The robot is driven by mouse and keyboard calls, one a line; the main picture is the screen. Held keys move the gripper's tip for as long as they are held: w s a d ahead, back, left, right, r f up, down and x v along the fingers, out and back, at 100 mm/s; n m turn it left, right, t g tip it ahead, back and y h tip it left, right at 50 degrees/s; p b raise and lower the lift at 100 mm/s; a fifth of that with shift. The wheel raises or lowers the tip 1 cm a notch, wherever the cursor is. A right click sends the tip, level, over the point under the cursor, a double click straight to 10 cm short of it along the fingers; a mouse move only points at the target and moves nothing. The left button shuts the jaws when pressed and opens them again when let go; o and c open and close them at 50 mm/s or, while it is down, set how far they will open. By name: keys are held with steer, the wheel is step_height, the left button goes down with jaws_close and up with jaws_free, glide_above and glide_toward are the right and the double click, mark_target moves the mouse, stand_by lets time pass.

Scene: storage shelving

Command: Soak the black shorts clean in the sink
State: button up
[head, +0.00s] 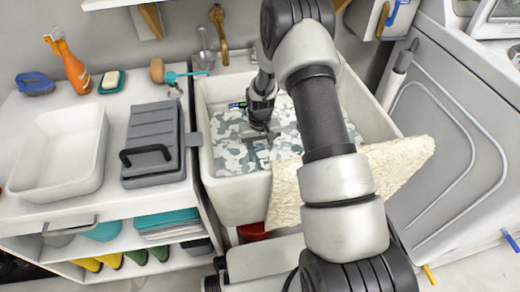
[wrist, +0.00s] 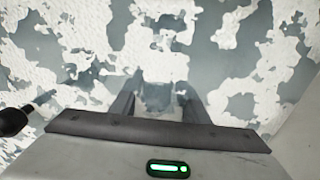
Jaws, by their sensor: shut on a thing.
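The white sink (head: 245,202) holds water with patchy white foam and grey-blue clear spots (head: 232,158); the water also fills the wrist view (wrist: 240,60). My gripper (head: 262,130) reaches straight down into the sink. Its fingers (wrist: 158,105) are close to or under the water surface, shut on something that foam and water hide. I cannot make out the black shorts in either view; no black cloth shows above the water.
A cream rough-textured slab or cloth (head: 402,165) lies over the sink's front right edge. A brass tap (head: 219,32) stands behind. Left are a white basin (head: 62,152), a grey lidded box (head: 152,138) and an orange spray bottle (head: 70,62). A white appliance (head: 440,150) stands right.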

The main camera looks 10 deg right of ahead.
steer(key=o, duration=1.2)
step_height(320, 180, up, 18)
steer(key=p, duration=0.4)
steer(key=shift+f+p, duration=0.2)
steer(key=shift+p, duration=0.1)
steer(key=s+r+t, duration=0.1)
steer(key=s+r, duration=0.3)
steer(key=r, duration=0.6)
steer(key=s+r+t, duration=0.2)
steer(key=s+r, duration=0.3)
steer(key=r, duration=0.5)
steer(key=s+r+t+p, duration=0.1)
steer(key=s+r, duration=0.4)
steer(key=s, duration=0.4)
steer(key=s+r+t, duration=0.2)
steer(key=s+r, duration=0.3)
steer(key=s, duration=0.4)
steer(key=r+p, duration=2.2)
steer(key=shift+d, duration=0.2)
